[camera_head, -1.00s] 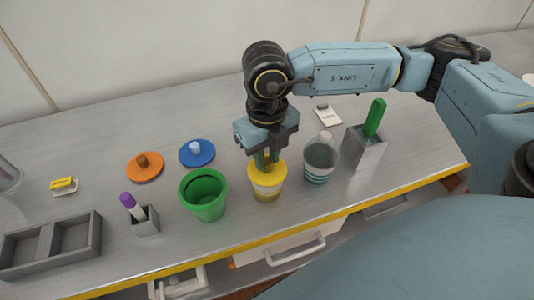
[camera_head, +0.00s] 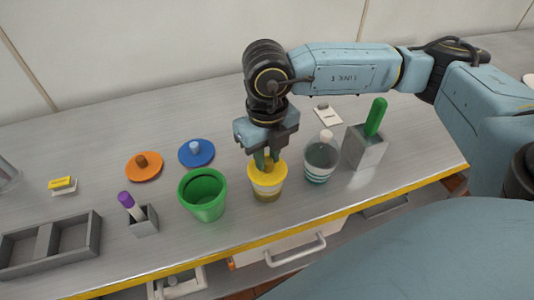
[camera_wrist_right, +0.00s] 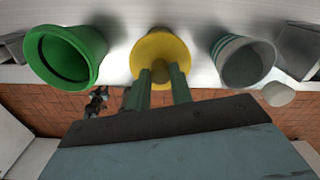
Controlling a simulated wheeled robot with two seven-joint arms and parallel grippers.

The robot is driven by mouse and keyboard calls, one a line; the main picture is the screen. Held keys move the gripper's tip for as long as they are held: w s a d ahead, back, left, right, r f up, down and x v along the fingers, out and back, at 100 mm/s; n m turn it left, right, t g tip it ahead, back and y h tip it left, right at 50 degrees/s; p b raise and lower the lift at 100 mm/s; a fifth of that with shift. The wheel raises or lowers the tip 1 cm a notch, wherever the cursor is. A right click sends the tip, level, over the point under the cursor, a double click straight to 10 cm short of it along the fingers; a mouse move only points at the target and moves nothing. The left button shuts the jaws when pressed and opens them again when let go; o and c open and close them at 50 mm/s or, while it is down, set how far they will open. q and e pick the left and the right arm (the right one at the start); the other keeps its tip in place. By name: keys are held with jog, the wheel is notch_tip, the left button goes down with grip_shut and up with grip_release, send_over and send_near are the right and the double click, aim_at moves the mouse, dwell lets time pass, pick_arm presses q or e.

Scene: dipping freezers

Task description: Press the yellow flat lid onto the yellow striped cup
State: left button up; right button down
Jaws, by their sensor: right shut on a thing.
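The yellow striped cup (camera_head: 267,192) stands upright on the counter between the green cup and the teal-striped cup. The yellow flat lid (camera_head: 256,172) lies over its mouth; whether it is fully seated I cannot tell. The lid also shows in the right wrist view (camera_wrist_right: 160,48), with its knob between my fingers. My right gripper (camera_head: 266,160) points down from above and is shut on the lid's knob, which the fingers partly hide. My left gripper is not in view.
A green cup (camera_head: 203,199) stands close on the left, a teal-striped cup (camera_head: 319,168) close on the right. Blue (camera_head: 197,153) and orange (camera_head: 144,167) lids lie behind left. A grey holder (camera_head: 364,150) with a green stick stands right. The counter's yellow front edge (camera_head: 330,218) is near.

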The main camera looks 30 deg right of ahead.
jog(key=shift+f, duration=0.1)
dwell(0.6)
jog(key=c, duration=1.2)
grip_release()
jog(key=shift+o, duration=0.2)
notch_tip(320, 180, up, 14)
jog(key=shift+f, duration=0.25)
